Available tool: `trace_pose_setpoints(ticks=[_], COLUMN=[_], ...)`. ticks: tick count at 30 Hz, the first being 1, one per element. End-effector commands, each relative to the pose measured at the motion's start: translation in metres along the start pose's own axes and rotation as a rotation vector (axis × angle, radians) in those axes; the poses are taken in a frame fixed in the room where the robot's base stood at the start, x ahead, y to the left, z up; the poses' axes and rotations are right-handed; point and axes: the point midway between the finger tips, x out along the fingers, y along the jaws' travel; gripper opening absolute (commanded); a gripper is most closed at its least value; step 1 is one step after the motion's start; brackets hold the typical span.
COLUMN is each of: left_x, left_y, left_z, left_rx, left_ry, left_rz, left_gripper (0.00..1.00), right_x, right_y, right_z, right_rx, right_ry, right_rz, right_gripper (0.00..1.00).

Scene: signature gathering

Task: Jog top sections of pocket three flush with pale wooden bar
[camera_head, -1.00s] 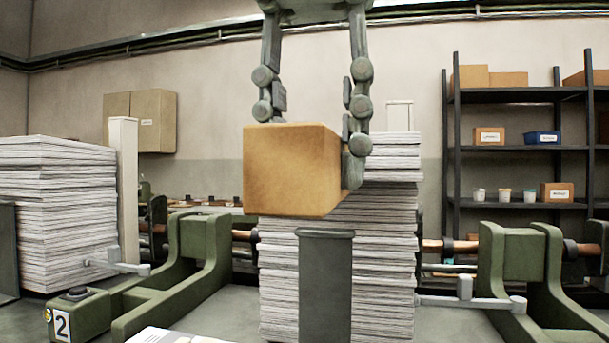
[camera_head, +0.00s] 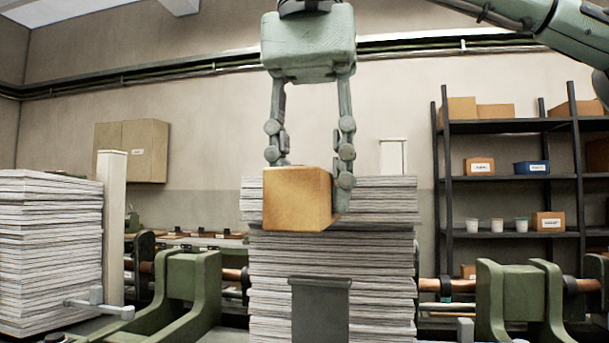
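The pale wooden bar (camera_head: 297,199) shows as a tan block in front of the upper part of the middle paper stack (camera_head: 385,240). My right gripper (camera_head: 309,178) comes down from above, its arm entering from the upper right, with its fingers shut on the bar. The stack's upper sections (camera_head: 390,195) jut a little to the left of the sections below and show on both sides of the bar. Whether the bar touches them I cannot tell. No pocket number is readable. My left gripper is not in view.
A dark grey plate (camera_head: 320,311) stands in front of the lower stack. Green frames (camera_head: 190,290) flank it, the other at right (camera_head: 518,300). Another tall paper stack (camera_head: 50,250) stands at left beside a white post (camera_head: 112,220). Dark shelves (camera_head: 510,126) stand behind at right.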

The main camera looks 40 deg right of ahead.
Motion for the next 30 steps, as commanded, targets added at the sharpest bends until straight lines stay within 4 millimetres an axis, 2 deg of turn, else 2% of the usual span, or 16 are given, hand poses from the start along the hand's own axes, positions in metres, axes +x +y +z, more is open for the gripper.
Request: trace_pose_setpoints(ticks=[5,17,30], left_x=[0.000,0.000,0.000], left_y=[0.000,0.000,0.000], left_z=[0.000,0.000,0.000], left_rx=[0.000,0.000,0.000], left_ry=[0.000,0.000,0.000], left_rz=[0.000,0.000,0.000], left_gripper=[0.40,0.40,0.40], right_x=[0.000,0.000,0.000], right_y=[0.000,0.000,0.000], right_z=[-0.007,-0.008,-0.025], right_rx=[0.000,0.000,0.000], right_ry=[0.000,0.000,0.000], right_rz=[0.000,0.001,0.001], right_gripper=[0.05,0.05,0.05])
